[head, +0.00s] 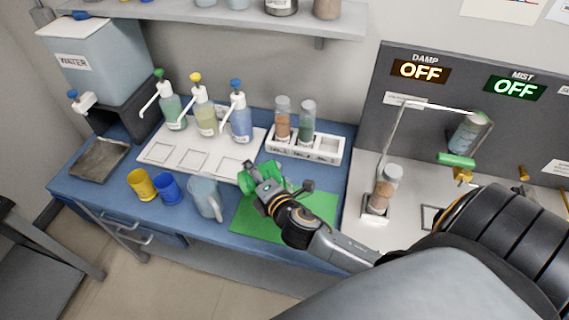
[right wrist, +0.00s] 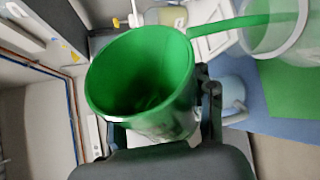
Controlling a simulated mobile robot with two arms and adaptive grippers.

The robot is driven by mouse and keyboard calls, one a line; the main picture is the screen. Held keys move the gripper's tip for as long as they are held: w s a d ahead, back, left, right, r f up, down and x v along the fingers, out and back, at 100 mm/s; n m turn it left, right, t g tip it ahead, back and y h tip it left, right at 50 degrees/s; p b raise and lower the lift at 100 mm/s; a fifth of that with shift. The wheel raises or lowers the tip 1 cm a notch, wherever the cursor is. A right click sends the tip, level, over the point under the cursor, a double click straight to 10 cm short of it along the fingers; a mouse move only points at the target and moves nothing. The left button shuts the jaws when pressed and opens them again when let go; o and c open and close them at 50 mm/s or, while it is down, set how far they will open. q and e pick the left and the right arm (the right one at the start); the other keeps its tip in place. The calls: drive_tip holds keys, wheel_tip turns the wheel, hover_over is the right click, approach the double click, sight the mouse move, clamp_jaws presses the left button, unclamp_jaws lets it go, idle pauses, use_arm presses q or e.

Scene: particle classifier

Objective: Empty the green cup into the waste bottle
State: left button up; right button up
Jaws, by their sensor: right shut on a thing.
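The green cup (head: 258,172) is in my right gripper (head: 262,183), held above the back left of the green mat and near the white tray's right end. In the right wrist view, the green cup (right wrist: 140,85) sits between the dark fingers of my right gripper (right wrist: 158,122), its open mouth and green inside showing. I cannot make out its contents. A clear jug with a handle (head: 204,196) stands left of the cup, and also shows in the right wrist view (right wrist: 230,95). No bottle is readably labelled waste. My left gripper is not in view.
A yellow cup (head: 141,185) and a blue cup (head: 167,188) stand left of the jug. A rack (head: 328,150) holds two jars. The green mat (head: 318,203) is mostly clear.

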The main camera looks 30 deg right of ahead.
sight(260, 166)
drive_tip(key=shift+s+d+r+m+t+b, duration=0.1)
drive_tip(key=shift+d+r+m+t+b, duration=0.25)
drive_tip(key=shift+r+m+b, duration=0.3)
idle(2.4)
drive_tip(key=shift+s+d+r+m+t+y+b, duration=0.1)
drive_tip(key=shift+d+r+m+t+y+b, duration=0.15)
drive_tip(key=shift+r+m+t+b, duration=0.35)
drive_tip(key=shift+s+d+r+m+t+y+b, duration=0.15)
drive_tip(key=shift+r+m+y+b, duration=0.15)
drive_tip(key=shift+m+b, duration=0.6)
idle(3.5)
